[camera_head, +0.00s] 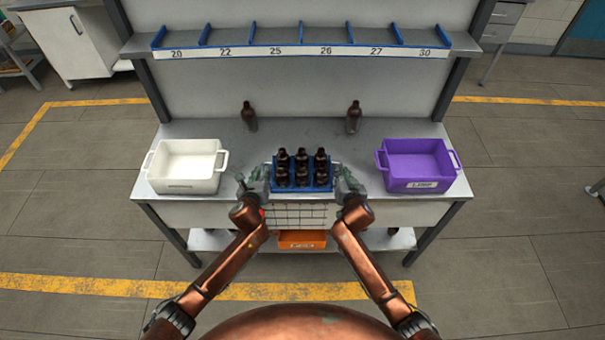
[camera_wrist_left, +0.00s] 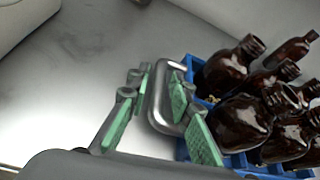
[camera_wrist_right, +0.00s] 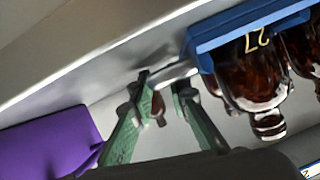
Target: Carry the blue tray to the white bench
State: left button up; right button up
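The blue tray (camera_head: 302,189) is at the front middle of the grey-topped workbench (camera_head: 345,140) and holds several amber bottles (camera_head: 301,165). It has a grey handle at each end. My left gripper (camera_head: 258,184) is at the tray's left end. In the left wrist view its green-padded fingers (camera_wrist_left: 160,115) stand apart, with the left handle (camera_wrist_left: 160,90) between them. My right gripper (camera_head: 345,184) is at the right end. In the right wrist view its fingers (camera_wrist_right: 165,100) are apart around the right handle (camera_wrist_right: 172,75). I cannot tell which surface is the white bench.
A white bin (camera_head: 186,168) stands left of the tray and a purple bin (camera_head: 416,168) right. Two loose bottles (camera_head: 249,116) (camera_head: 353,117) stand behind. A numbered shelf (camera_head: 300,45) is above, an orange bin (camera_head: 302,240) below. A white cabinet (camera_head: 75,45) is far left.

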pick_arm(q)
jog(key=shift+w+f, duration=0.1)
jog(key=shift+w, duration=0.1)
pick_arm(e)
jog(key=shift+w+f, duration=0.1)
jog(key=shift+w, duration=0.05)
pick_arm(q)
jog(key=shift+c, duration=0.7)
pick_arm(e)
jog(key=shift+c, duration=0.7)
pick_arm(q)
grip_shut()
pick_arm(e)
grip_shut()
pick_arm(q)
jog(key=shift+r, duration=0.25)
pick_arm(e)
jog(key=shift+r, duration=0.25)
